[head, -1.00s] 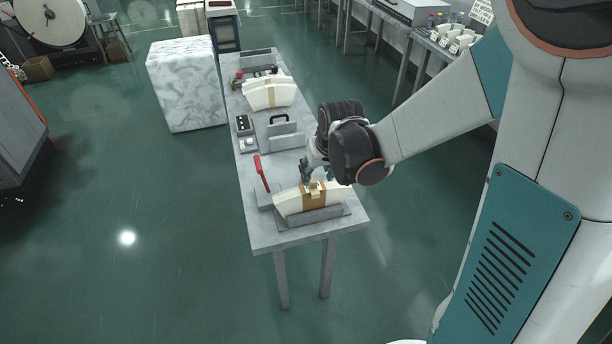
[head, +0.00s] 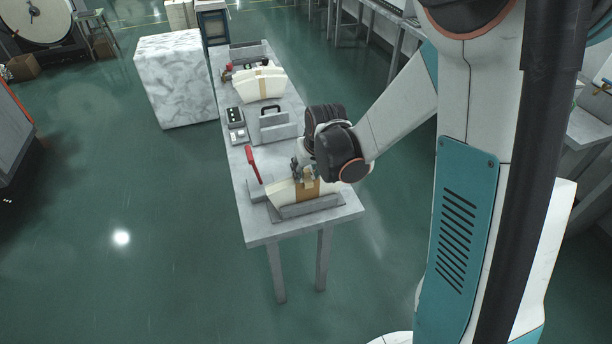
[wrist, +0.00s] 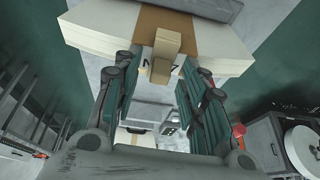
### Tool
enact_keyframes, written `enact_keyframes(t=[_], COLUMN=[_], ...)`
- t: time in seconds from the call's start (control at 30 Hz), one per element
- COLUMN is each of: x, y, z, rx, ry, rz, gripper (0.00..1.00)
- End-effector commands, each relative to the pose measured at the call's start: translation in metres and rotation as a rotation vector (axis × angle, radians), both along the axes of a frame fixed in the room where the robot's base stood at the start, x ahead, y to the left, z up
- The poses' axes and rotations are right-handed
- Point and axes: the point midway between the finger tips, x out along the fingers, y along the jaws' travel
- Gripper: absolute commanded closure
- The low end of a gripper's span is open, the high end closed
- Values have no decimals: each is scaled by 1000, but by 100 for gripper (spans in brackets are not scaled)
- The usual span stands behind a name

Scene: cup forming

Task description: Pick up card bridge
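A curved stack of cream card blanks (head: 281,194) lies on a grey cradle (head: 312,208) near the close end of the table. A brown band (head: 308,191) wraps its middle, with a small tan block (head: 309,176) on top; I take this banded block to be the card bridge. In the wrist view the tan block (wrist: 166,46) and brown band (wrist: 163,20) show at the top centre. My gripper (wrist: 164,66) is open, its fingers on either side of the block's line; contact is not visible. In the head view my gripper (head: 302,172) is right at the block, partly hiding it.
A red lever (head: 252,163) stands left of the stack. Behind are a grey holder with a black handle (head: 270,110), a small control box (head: 235,117) and another banded card stack (head: 262,87). A marble-patterned block (head: 176,80) stands left of the table (head: 262,233).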

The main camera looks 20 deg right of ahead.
Motion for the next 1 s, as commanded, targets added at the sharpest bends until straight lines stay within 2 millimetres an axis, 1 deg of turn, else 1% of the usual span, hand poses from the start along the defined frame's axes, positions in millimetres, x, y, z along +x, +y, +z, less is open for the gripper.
enact_keyframes(t=[0.03, 0.1, 0.23, 0.27, 0.47, 0.63, 0.73, 0.83, 0.97, 1.0], x=[0, 0, 0, 0, 0, 0, 0, -1, -1, -1], y=[0, 0, 0, 0, 0, 0, 0, 0, 0, 0], z=[0, 0, 0, 0, 1, 9, 20, 37, 70, 81], rx=[0, 0, 0, 0, 0, 0, 0, 0, 0, 0], ry=[0, 0, 0, 0, 0, 0, 0, 0, 0, 0], rz=[0, 0, 0, 0, 0, 0, 0, 0, 0, 0], gripper=[79, 92, 92, 94, 94, 94, 94, 94, 94, 94])
